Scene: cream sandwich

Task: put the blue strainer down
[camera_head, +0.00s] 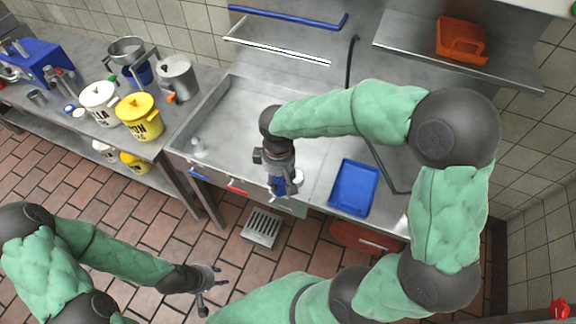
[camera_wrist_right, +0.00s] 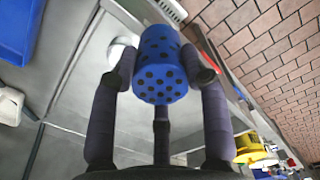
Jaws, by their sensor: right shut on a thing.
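The blue strainer (camera_wrist_right: 162,72), a blue cylinder with dark round holes, is held between the fingers of my right gripper (camera_wrist_right: 165,65) in the wrist view. In the head view, my right gripper (camera_head: 283,188) hangs over the front edge area of the steel sink counter (camera_head: 320,165), and a bit of the blue strainer (camera_head: 291,188) shows at its fingertips. I cannot tell how high the strainer is above the counter. My left gripper (camera_head: 208,290) is low at the bottom of the head view, over the floor, with its fingers apart and empty.
A blue tray (camera_head: 354,188) lies on the counter right of my right gripper. A small white item (camera_head: 299,176) is close beside that gripper. The left table holds a yellow canister (camera_head: 140,117), a white canister (camera_head: 100,103) and pots. The sink basin (camera_head: 240,125) looks mostly clear.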

